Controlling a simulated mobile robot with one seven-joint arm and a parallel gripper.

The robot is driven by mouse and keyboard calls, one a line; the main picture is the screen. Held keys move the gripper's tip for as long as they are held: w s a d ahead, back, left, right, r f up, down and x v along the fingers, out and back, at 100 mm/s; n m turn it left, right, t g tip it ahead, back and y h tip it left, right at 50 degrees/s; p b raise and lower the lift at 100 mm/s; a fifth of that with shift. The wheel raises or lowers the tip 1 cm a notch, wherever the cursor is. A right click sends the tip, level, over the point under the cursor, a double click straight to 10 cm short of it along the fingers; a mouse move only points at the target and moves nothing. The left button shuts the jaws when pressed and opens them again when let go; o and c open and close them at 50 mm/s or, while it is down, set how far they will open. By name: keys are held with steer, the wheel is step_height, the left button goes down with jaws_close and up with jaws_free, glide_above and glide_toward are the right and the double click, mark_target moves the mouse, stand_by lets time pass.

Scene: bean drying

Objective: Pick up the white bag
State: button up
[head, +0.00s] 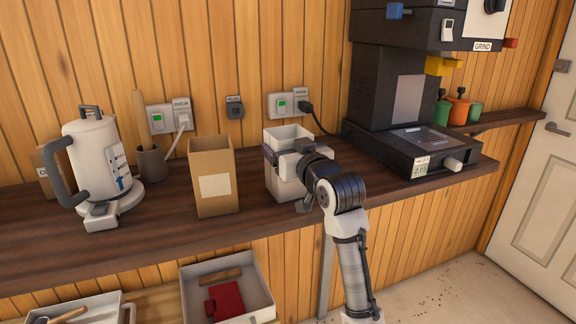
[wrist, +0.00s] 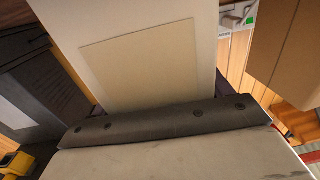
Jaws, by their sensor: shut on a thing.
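The white bag (head: 285,134) is an upright, open-topped bag on the dark wooden counter (head: 140,224), in the middle of the head view. My gripper (head: 284,160) is shut on the bag from its front and right side. In the wrist view the bag (wrist: 185,22) fills the upper middle, with a cream label (wrist: 140,62) on its face. A dark gripper finger crosses in front of its lower part. The other fingertip is hidden in the wrist view. I cannot tell whether the bag's base touches the counter.
A brown bag (head: 212,160) stands to the left of the white bag. A white kettle (head: 93,155) is further left. A black grinder (head: 385,100) stands close on the right. Sockets (head: 282,104) are on the wall behind. A white bin (head: 262,283) sits below the counter.

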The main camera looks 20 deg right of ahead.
step_height(320, 180, up, 20)
steer(key=b, duration=0.2)
stand_by(0.4)
stand_by(0.4)
